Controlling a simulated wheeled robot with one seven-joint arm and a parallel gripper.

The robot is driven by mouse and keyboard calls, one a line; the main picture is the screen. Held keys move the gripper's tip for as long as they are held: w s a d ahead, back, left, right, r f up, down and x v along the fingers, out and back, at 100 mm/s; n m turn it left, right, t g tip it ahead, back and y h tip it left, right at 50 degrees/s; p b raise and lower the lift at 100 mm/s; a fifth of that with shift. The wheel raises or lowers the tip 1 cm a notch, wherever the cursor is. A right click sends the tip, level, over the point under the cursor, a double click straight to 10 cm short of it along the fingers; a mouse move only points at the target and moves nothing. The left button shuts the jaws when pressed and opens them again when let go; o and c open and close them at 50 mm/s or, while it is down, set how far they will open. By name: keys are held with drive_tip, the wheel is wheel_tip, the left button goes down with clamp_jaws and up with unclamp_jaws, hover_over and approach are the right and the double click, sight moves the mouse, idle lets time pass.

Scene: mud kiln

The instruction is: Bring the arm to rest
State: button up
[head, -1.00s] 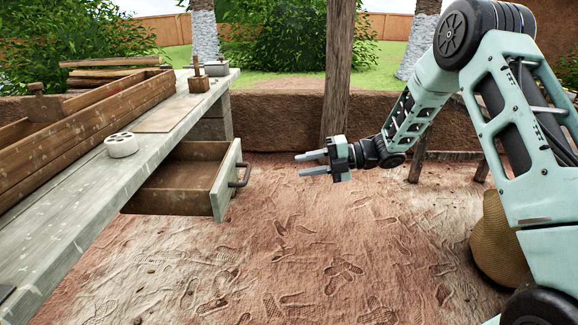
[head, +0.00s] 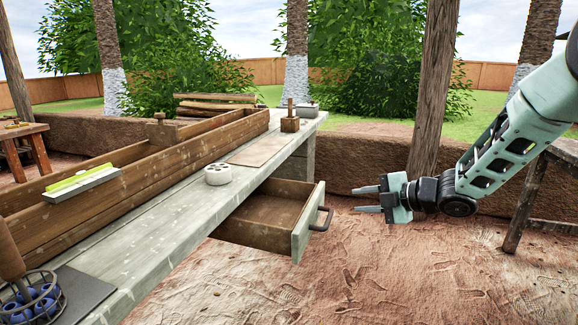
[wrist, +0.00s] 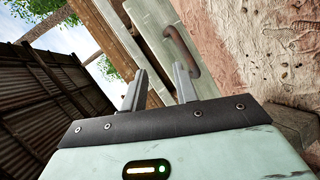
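My gripper (head: 368,200) is at the right of the head view, above the dirt floor and to the right of the open drawer (head: 302,232). Its two fingers point left and stand apart, with nothing between them. In the wrist view the two fingers (wrist: 158,88) are also apart and empty. The drawer is pulled out from the workbench (head: 130,262). Its dark handle (head: 322,218) is apart from my gripper, and it also shows in the wrist view (wrist: 184,50). The visible inside of the drawer looks empty.
A wooden trough (head: 190,150) lies along the bench. A round grey piece with holes (head: 217,174) and a wooden block with a handle (head: 290,122) stand on the bench. A wire basket (head: 35,300) is at lower left. A wooden post (head: 433,90) rises behind my arm. The floor in front is clear.

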drive_tip(key=s+a+m+g+h, duration=0.1)
drive_tip(key=s+a+m+h, duration=0.3)
drive_tip(key=s, duration=0.4)
drive_tip(key=s+a+m+g+h, duration=0.1)
drive_tip(key=s+a+m+h, duration=0.2)
drive_tip(key=s+m, duration=0.4)
drive_tip(key=s+d+f+m+g+h, duration=0.1)
drive_tip(key=s+m+g+h, duration=0.4)
drive_tip(key=s, duration=2.1)
wheel_tip(320, 180, up, 24)
drive_tip(key=m+g+y+p, duration=0.1)
drive_tip(key=g+y+p, duration=0.1)
drive_tip(key=p, duration=2.2)
drive_tip(key=shift+w, duration=0.25)
